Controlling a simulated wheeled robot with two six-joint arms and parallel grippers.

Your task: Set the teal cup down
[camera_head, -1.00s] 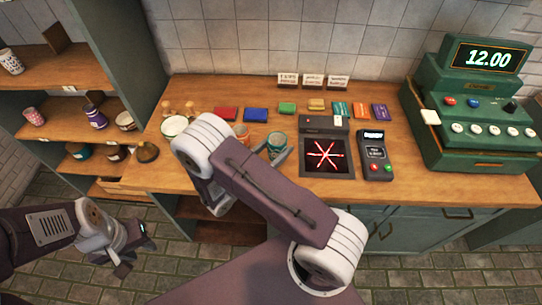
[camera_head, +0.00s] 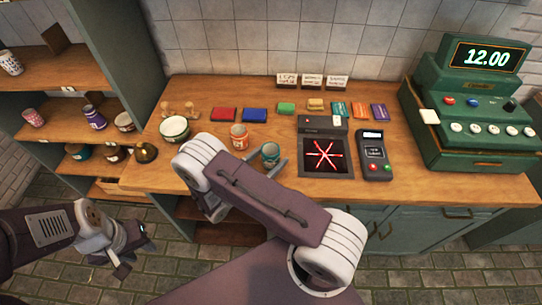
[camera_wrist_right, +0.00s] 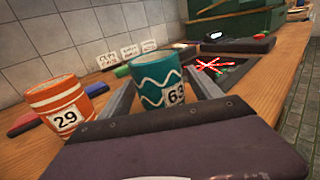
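The teal cup (camera_head: 270,152) has white zigzag bands and a tag reading 63. It is upright at the counter's front part, left of the scanner. My right gripper (camera_head: 268,163) has one finger on each side of it and appears closed against its sides. In the right wrist view the teal cup (camera_wrist_right: 158,78) stands between the two fingers (camera_wrist_right: 160,90). Whether its base touches the wood cannot be told. My left gripper (camera_head: 133,254) hangs low at the left over the floor, empty, its fingers seemingly apart.
An orange striped cup (camera_head: 239,137) tagged 29 stands close left of the teal cup. The scanner (camera_head: 324,155), card terminal (camera_head: 374,155) and green cash register (camera_head: 470,120) are to the right. Coloured blocks lie behind.

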